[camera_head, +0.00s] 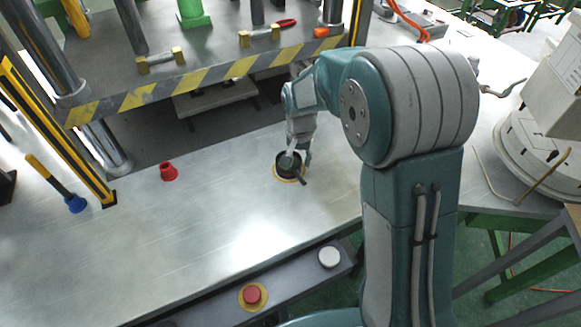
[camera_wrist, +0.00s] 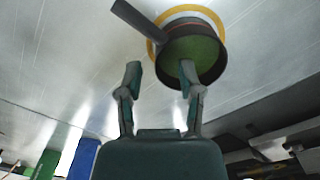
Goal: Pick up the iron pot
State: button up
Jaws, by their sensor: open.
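The iron pot (camera_head: 290,172) is small and dark, with a straight handle, and sits on a yellow ring on the metal worktop (camera_head: 220,200). In the wrist view the pot (camera_wrist: 193,55) shows a green inside, and its handle (camera_wrist: 138,20) points up and left. My gripper (camera_head: 294,157) is at the pot in the head view and partly covers it. In the wrist view my gripper (camera_wrist: 160,78) is open and empty. Its right fingertip overlaps the pot's lower edge, and its left fingertip is below the handle. I cannot tell whether either touches.
A red cup-like piece (camera_head: 168,172) stands left on the worktop, with a blue and yellow tool (camera_head: 57,184) further left. A striped press plate (camera_head: 190,78) on posts overhangs the back. A red button (camera_head: 252,295) and a white button (camera_head: 329,257) sit at the front. The worktop between is clear.

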aim_at(299, 168)
notch_tip(299, 168, down, 4)
jog(key=shift+f, duration=0.1)
grip_shut()
dwell(0.4)
jog(key=shift+r, duration=0.55)
notch_tip(299, 168, up, 2)
jog(key=shift+r, duration=0.2)
jog(key=s+a+r, duration=0.2)
jog(key=s+r, duration=0.2)
jog(key=s, duration=0.2)
jog(key=s+a+r, duration=0.2)
jog(key=s+r, duration=0.3)
jog(key=s, duration=0.2)
jog(key=shift+a+r, duration=0.3)
jog(key=shift+a, duration=0.1)
